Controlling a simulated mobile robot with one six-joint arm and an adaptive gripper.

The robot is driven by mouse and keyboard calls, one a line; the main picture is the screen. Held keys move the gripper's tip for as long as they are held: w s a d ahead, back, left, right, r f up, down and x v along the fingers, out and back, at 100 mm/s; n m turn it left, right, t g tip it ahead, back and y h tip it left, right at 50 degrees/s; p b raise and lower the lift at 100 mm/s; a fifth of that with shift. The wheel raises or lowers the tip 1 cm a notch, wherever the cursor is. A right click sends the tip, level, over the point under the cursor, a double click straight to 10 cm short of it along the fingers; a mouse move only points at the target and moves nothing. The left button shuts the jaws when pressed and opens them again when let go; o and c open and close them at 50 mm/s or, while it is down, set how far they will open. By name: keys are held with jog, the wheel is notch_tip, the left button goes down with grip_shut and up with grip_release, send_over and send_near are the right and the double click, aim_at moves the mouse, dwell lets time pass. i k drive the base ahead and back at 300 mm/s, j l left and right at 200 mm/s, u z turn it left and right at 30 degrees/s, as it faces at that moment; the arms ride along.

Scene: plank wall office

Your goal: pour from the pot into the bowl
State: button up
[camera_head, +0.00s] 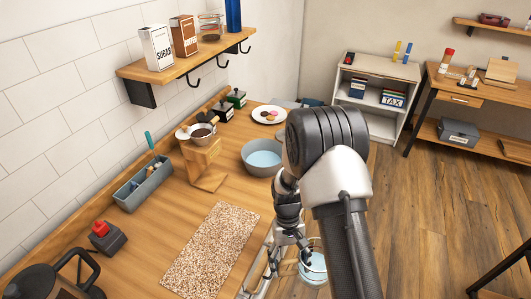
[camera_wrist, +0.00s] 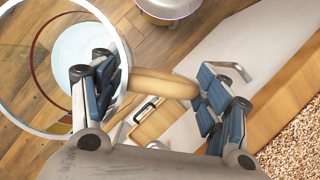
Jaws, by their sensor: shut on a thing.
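The pot (camera_head: 313,268) is clear glass with pale blue contents and hangs beyond the counter's right edge, over the floor, in the head view. In the wrist view, its round rim (camera_wrist: 38,78) is at the left and its wooden handle (camera_wrist: 165,83) runs between my fingers. My gripper (camera_head: 288,240) is shut on this handle; its fingers also show in the wrist view (camera_wrist: 160,90). The bowl (camera_head: 258,168) is grey-blue with a pale blue inside and sits upright on the counter, farther back than the pot. My arm stands close to its right side in the picture.
On the counter (camera_head: 165,216), a wooden stand (camera_head: 205,165) with a dripper is left of the bowl. A plate (camera_head: 268,114) lies behind the bowl. Shelf (camera_head: 190,60) overhangs the left.

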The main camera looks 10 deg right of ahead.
aim_at(262, 158)
jog(key=i+l, duration=0.35)
jog(key=l, duration=0.15)
jog(key=i+l, duration=0.35)
jog(key=l, duration=0.15)
jog(key=i+l, duration=0.75)
jog(key=l, duration=0.25)
jog(key=i+l, duration=0.25)
jog(key=i+l+u, duration=0.1)
jog(key=l, duration=0.3)
jog(key=i+l, duration=0.3)
jog(key=l+u, duration=0.15)
jog(key=u, duration=2.2)
jog(key=i+l, duration=0.05)
